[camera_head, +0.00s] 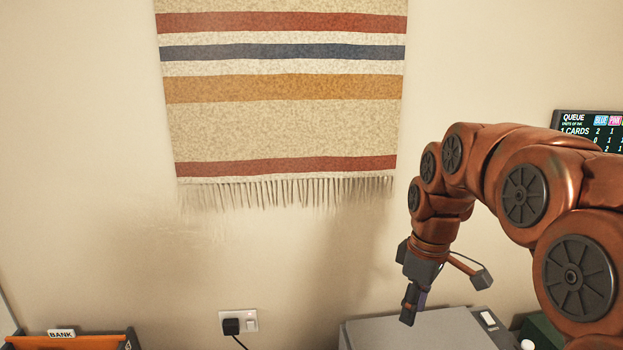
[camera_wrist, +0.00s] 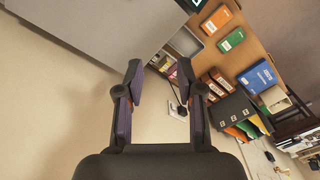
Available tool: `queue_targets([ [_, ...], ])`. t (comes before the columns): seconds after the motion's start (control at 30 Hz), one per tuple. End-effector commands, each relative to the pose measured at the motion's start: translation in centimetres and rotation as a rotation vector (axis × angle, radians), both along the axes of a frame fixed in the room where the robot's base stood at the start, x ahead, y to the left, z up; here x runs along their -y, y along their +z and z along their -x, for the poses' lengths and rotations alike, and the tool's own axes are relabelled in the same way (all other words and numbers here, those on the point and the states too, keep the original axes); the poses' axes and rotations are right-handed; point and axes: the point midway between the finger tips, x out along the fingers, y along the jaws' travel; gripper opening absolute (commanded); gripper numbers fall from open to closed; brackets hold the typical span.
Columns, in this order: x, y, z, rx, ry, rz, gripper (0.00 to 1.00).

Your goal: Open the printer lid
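The grey printer (camera_head: 425,332) stands at the bottom of the head view, cut off by the lower edge. Its flat grey top looks level, with a small pale panel (camera_head: 488,320) at its right side. My gripper (camera_head: 408,319) points down and shows in front of and above the printer's top in the head view; I cannot tell whether it touches. In the wrist view my gripper (camera_wrist: 160,70) has its two fingers apart with nothing between them. A large grey surface (camera_wrist: 105,25), probably the printer, fills the upper left there. The printer's front is hidden.
A striped hanging (camera_head: 285,130) covers the wall behind. A wall socket with a black plug (camera_head: 232,326) is left of the printer, beyond it an orange tray labelled BANK (camera_head: 85,342). A queue screen (camera_head: 595,130) is at right. The wrist view shows a blue binder (camera_wrist: 258,77).

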Motion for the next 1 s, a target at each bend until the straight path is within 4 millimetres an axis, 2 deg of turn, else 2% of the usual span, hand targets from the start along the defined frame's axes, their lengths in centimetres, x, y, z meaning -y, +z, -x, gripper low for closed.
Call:
queue_targets([
  [0.03, -0.1, -0.2, 1.3, -0.008, -0.033, 0.002, 0.37],
  [0.47, -0.8, -3.2, 11.9, -0.084, -0.351, 0.032, 0.37],
  [0.8, -0.7, -6.6, 20.6, -0.14, -0.62, 0.073, 0.37],
  [1.0, -0.5, -8.7, 24.9, -0.162, -0.766, 0.097, 0.37],
])
